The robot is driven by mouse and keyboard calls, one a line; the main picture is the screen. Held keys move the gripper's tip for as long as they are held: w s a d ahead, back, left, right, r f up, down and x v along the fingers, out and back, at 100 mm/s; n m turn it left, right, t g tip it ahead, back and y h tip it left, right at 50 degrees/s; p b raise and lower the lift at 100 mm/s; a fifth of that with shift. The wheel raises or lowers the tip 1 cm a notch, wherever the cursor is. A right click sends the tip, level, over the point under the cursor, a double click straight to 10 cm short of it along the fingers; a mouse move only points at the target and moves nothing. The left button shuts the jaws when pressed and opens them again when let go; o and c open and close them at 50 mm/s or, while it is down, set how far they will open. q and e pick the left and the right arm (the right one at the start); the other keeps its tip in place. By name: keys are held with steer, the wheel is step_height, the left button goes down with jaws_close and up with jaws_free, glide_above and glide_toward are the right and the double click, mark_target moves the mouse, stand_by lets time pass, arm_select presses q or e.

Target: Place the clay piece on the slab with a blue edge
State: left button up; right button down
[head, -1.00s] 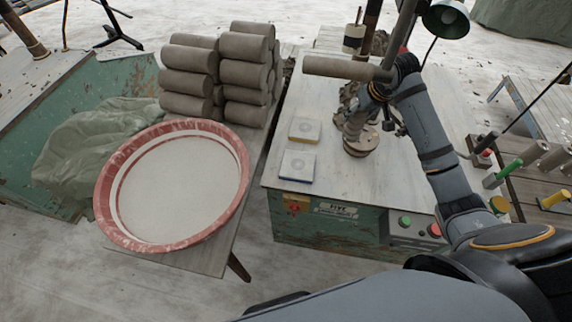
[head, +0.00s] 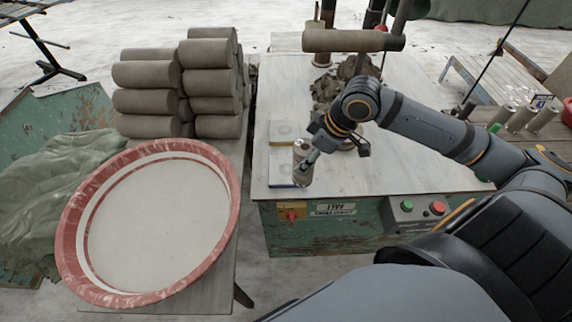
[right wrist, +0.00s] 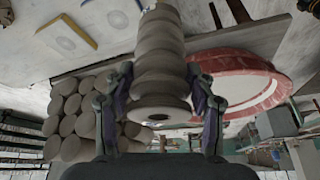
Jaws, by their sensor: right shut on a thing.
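My right gripper (head: 308,155) is shut on a clay piece, a grey-brown ribbed cylinder with a hole in its end. The clay piece (right wrist: 158,70) fills the middle of the right wrist view, between both fingers. In the head view it is small and partly hidden by the gripper, at the right side of the slab with a blue edge (head: 280,166). I cannot tell whether it touches the slab. That slab also shows, cut off, at the top of the right wrist view (right wrist: 110,15). My left gripper is not in view.
A slab with a yellow edge (head: 285,131) lies just behind the blue-edged one on the pale worktable (head: 400,90). Clay scraps lie farther back. Stacked clay rolls (head: 148,101) and a red-rimmed basin (head: 66,240) stand to the left. The worktable's front edge is close by.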

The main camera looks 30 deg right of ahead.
steer(key=shift+w+f, duration=0.25)
steer(key=shift+w, duration=0.3)
steer(key=shift+w+f, duration=0.2)
steer(key=shift+w, duration=0.35)
steer(key=w+d+f+p, duration=0.2)
steer(key=w+f+p, duration=0.1)
steer(key=w+f, duration=0.8)
steer(key=shift+w+f, duration=0.25)
steer(key=shift+f, duration=0.25)
steer(key=shift+c, duration=2.3)
jaws_free()
steer(key=shift+f, duration=0.15)
steer(key=shift+d, duration=0.1)
